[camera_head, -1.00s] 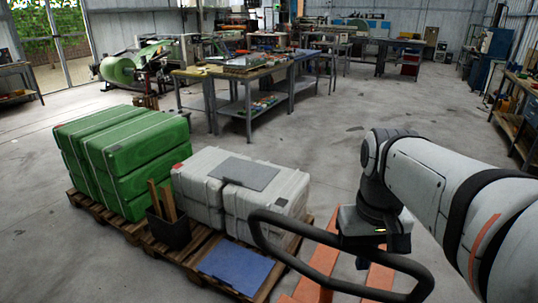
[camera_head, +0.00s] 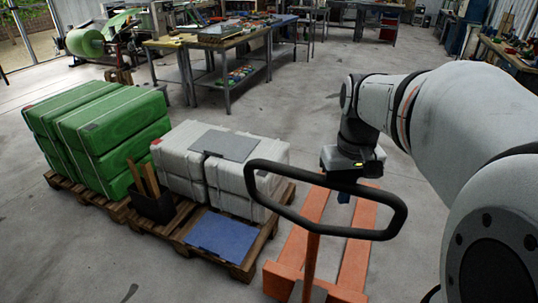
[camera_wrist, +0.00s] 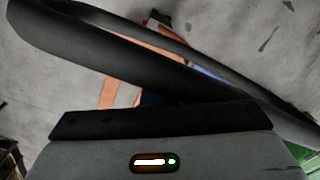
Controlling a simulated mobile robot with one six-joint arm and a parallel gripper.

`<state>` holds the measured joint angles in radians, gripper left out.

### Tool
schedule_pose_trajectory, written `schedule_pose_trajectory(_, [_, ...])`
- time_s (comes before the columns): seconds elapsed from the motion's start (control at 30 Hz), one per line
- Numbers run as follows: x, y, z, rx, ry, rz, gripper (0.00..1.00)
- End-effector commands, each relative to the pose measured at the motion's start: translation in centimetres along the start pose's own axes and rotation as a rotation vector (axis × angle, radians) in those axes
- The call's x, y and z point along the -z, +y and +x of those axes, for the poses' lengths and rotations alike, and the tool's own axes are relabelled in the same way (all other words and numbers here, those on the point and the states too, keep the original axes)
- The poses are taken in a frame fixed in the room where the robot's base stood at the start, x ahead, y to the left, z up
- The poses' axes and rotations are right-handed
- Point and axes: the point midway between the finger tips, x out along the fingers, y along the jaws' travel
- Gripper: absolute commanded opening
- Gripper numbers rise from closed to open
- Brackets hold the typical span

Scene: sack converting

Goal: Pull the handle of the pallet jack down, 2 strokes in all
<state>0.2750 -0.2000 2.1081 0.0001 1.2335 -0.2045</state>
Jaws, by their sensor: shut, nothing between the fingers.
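The orange pallet jack (camera_head: 356,262) stands at the bottom centre of the head view, its forks pointing away from me. Its black loop handle (camera_head: 398,208) rises in front of the forks. The handle also crosses the wrist view (camera_wrist: 95,52) as a dark bar, close beyond my gripper. My gripper (camera_head: 345,196) hangs at the far side of the loop, close to its upper bar. It is shut and empty. The loop hides part of it, and I cannot tell whether they touch. The wrist view shows my gripper's dark front edge (camera_wrist: 160,118).
Wooden pallets (camera_head: 186,236) at left carry green bales (camera_head: 105,125), white bales (camera_head: 180,160), a blue sheet (camera_head: 216,233) and a black bin (camera_head: 152,207). Workbenches (camera_head: 205,42) stand behind. The floor between the benches and the jack is clear.

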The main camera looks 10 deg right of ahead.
Motion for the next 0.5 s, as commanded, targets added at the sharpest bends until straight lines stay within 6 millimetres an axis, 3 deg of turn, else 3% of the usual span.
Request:
schedule_pose_trajectory(0.27, [0.1, 0.1, -0.1, 0.001, -0.001, 0.000, 0.00])
schedule_pose_trajectory(0.5, [2.9, 1.7, -0.7, 0.001, -0.003, 0.001, 0.00])
